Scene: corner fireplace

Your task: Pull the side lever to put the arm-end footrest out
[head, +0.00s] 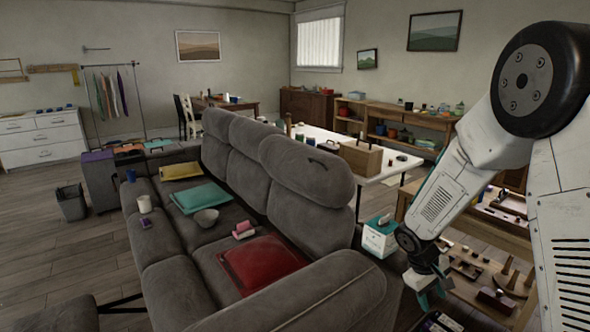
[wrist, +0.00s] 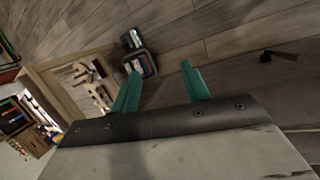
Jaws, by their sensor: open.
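The grey sofa (head: 320,290) fills the middle of the head view, its near arm towards me. A grey padded footrest (head: 50,314) stands out from the near end of its front, with dark bars between it and the sofa. My gripper (head: 432,293) is beside the outer side of the near arm, open and empty. In the wrist view its teal fingers (wrist: 160,75) are spread with nothing between them. A small dark bar with a brownish end (wrist: 282,54) lies right of the fingers, apart from them; it may be the side lever. The head view hides that side of the sofa.
A low wooden bench (head: 480,285) with tools stands right of my gripper. A tissue box (head: 380,238) is behind the arm. A dark open box (wrist: 140,62) sits near the left fingertip in the wrist view. A red cushion (head: 262,264) lies on the seat. Bare floor shows beyond the fingers.

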